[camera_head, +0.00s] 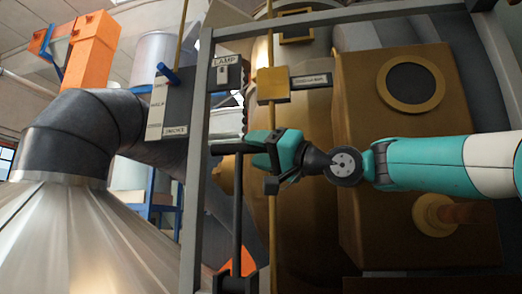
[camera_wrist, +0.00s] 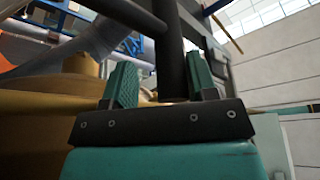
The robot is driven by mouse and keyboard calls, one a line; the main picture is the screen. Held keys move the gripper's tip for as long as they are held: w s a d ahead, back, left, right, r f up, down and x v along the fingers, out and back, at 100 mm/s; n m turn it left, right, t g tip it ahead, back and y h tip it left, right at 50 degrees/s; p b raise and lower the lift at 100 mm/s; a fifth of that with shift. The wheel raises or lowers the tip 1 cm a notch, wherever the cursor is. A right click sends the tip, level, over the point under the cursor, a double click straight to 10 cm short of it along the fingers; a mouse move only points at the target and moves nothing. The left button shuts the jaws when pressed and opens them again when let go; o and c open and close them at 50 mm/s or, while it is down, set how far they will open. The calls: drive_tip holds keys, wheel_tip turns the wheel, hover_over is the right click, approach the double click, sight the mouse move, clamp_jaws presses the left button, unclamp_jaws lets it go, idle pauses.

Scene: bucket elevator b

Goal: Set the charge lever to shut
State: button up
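My gripper (camera_head: 252,147) has teal fingers and points left, beside a dark upright rod (camera_head: 238,205) with a dark crosspiece near its top. In the wrist view, the two fingers (camera_wrist: 162,88) stand apart with a dark upright bar (camera_wrist: 172,50) in line with the gap. I cannot tell whether the bar is between the fingertips or just beyond them. A blue-handled lever (camera_head: 167,73) sticks out from a grey labelled panel (camera_head: 178,103), left of my gripper and apart from it. The lettering is too small to tell which of these is the charge lever.
A grey upright frame post (camera_head: 195,190) stands between the panel and my gripper. A thin brass rod (camera_head: 271,210) runs by the gripper. A brass box with a round port (camera_head: 411,83) is close behind my arm. A large metal cone (camera_head: 90,240) fills the lower left.

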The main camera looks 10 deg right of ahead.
drive_tip(key=shift+s, duration=0.1)
drive_tip(key=shift+s+d+f+b, duration=0.2)
drive_tip(key=shift+d+b, duration=0.1)
drive_tip(key=shift+b, duration=0.15)
drive_tip(key=s+d+b, duration=0.4)
drive_tip(key=s+d, duration=0.5)
drive_tip(key=d, duration=0.2)
drive_tip(key=shift+f, duration=0.2)
